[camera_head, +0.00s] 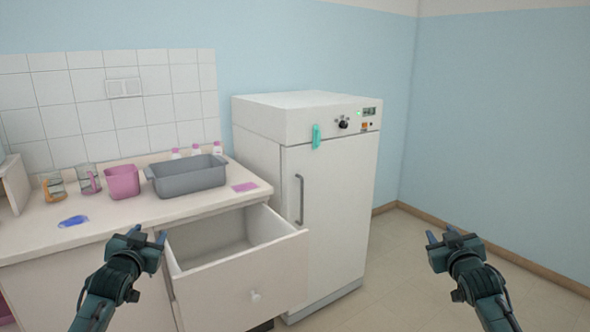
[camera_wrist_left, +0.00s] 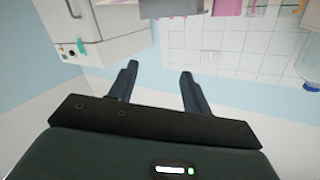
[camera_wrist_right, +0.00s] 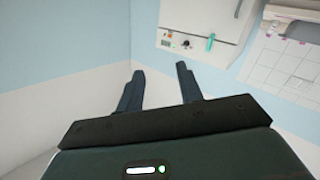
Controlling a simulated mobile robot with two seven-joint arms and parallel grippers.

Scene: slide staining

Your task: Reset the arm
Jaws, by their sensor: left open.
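My left gripper (camera_head: 147,238) is raised in front of the counter, near the left side of the open drawer. In the left wrist view its fingers (camera_wrist_left: 158,82) are spread with nothing between them. My right gripper (camera_head: 441,236) is raised over the floor, to the right of the white cabinet. In the right wrist view its fingers (camera_wrist_right: 160,82) stand apart and empty. Both arms come up from the bottom of the head view and touch nothing that I can see.
A drawer (camera_head: 280,238) stands pulled out, empty where visible, below the counter (camera_head: 130,228). A grey basin (camera_head: 190,178), pink container (camera_head: 122,182), glass jars (camera_head: 90,178) and several bottles stand on top. The white cabinet (camera_head: 335,215) is closed. Floor (camera_head: 405,265) is clear at right.

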